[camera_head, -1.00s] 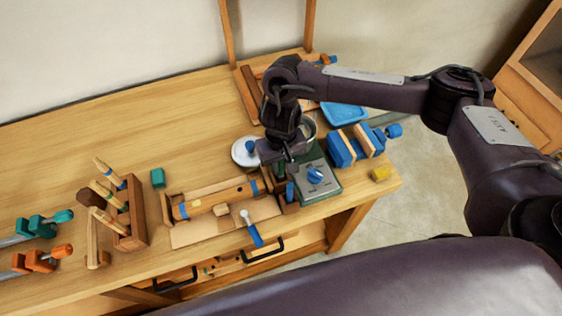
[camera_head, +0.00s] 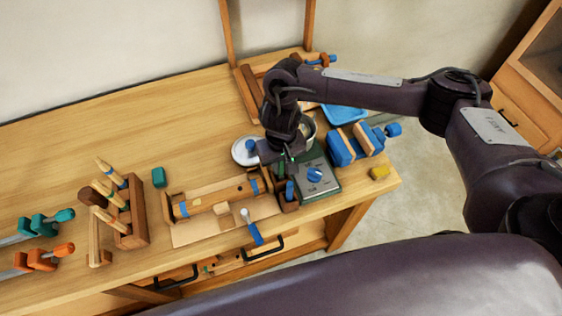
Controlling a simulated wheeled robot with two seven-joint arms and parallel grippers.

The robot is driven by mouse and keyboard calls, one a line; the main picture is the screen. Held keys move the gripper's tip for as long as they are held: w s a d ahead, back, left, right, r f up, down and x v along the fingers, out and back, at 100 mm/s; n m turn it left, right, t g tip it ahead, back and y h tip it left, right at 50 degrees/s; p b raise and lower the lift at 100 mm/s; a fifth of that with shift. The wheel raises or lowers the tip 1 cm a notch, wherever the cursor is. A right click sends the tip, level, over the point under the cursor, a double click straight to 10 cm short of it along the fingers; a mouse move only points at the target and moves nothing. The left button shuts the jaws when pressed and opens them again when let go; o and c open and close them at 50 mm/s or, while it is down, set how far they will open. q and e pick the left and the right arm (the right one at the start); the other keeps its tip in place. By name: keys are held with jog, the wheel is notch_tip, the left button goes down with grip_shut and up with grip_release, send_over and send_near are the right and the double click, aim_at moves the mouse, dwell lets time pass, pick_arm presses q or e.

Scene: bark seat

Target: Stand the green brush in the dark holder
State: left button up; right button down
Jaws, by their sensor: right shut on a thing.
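My right gripper (camera_head: 286,152) reaches in from the right and points down over the bench, beside the green-based device. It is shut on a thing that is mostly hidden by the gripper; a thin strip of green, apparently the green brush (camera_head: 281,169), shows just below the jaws. A small dark brown holder (camera_head: 289,207) stands near the bench's front edge, below the gripper in the picture, with a blue piece upright at it. The brush's lower end cannot be made out clearly, nor whether it touches the holder. My left gripper is not in view.
The green-based device with a blue knob (camera_head: 315,176) is close on the right. A metal pot (camera_head: 308,130) and round lid (camera_head: 243,152) are behind. A wooden vise piece (camera_head: 215,202) lies left, a blue-handled tool (camera_head: 253,232) in front. The bench's back left (camera_head: 130,125) is clear.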

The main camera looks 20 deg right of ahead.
jog(key=shift+f, duration=0.1)
jog(key=c, duration=0.9)
grip_release()
notch_tip(320, 180, up, 3)
jog(key=p, duration=0.3)
jog(key=shift+f, duration=0.15)
notch_tip(320, 180, up, 2)
jog(key=shift+r+p, duration=0.2)
jog(key=shift+p, duration=1)
jog(key=shift+r, duration=0.95)
